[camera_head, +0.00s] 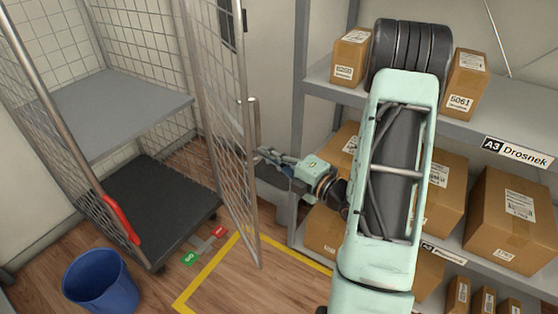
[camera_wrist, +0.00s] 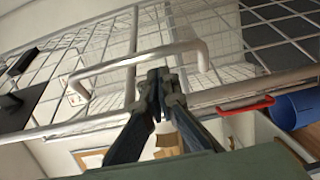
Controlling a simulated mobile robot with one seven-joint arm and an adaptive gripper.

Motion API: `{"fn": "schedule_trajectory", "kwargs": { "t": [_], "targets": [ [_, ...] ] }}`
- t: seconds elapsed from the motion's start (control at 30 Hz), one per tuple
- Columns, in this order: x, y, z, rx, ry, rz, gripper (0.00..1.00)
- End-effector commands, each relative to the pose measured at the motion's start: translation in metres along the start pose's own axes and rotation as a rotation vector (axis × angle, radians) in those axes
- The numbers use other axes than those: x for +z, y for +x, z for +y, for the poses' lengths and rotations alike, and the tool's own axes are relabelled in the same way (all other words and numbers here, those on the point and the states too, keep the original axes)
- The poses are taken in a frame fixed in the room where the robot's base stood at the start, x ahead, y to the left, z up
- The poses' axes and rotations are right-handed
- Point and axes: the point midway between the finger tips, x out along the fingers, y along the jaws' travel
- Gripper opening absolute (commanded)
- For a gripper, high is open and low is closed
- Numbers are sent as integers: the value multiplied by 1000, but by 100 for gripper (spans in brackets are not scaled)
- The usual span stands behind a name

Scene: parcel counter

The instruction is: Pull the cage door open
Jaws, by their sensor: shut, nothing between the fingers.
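The cage door (camera_head: 215,120) is a grey wire-mesh panel that stands swung out from the roll cage, leaving the cage front open. Its U-shaped metal handle (camera_head: 254,120) is on the side facing my arm. My gripper (camera_head: 260,153) is beside the door, near the lower end of the handle. In the wrist view the handle (camera_wrist: 110,66) crosses the picture, and my gripper (camera_wrist: 160,82) is shut with its fingertips overlapping the bar. Nothing shows between the fingers. Whether they touch the bar I cannot tell.
The roll cage has a grey shelf (camera_head: 115,108), a dark base (camera_head: 130,208) and a red latch (camera_head: 120,220). A blue bin (camera_head: 100,284) stands front left. Shelving with several boxes (camera_head: 515,218) is at the right.

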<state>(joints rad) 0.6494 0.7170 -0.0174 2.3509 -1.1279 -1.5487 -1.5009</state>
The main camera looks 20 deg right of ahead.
Motion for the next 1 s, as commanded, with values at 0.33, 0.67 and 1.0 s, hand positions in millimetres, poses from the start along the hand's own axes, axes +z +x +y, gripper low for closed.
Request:
{"fn": "schedule_trajectory", "kwargs": {
  "t": [0.33, 0.67, 1.0],
  "targets": [
    [0, 22, 0, 0, 0, 0, 0],
    [5, 21, -1, 4, 0, 7, 0],
    [57, 14, -3, 12, -4, 110, 0]
  ]
}}
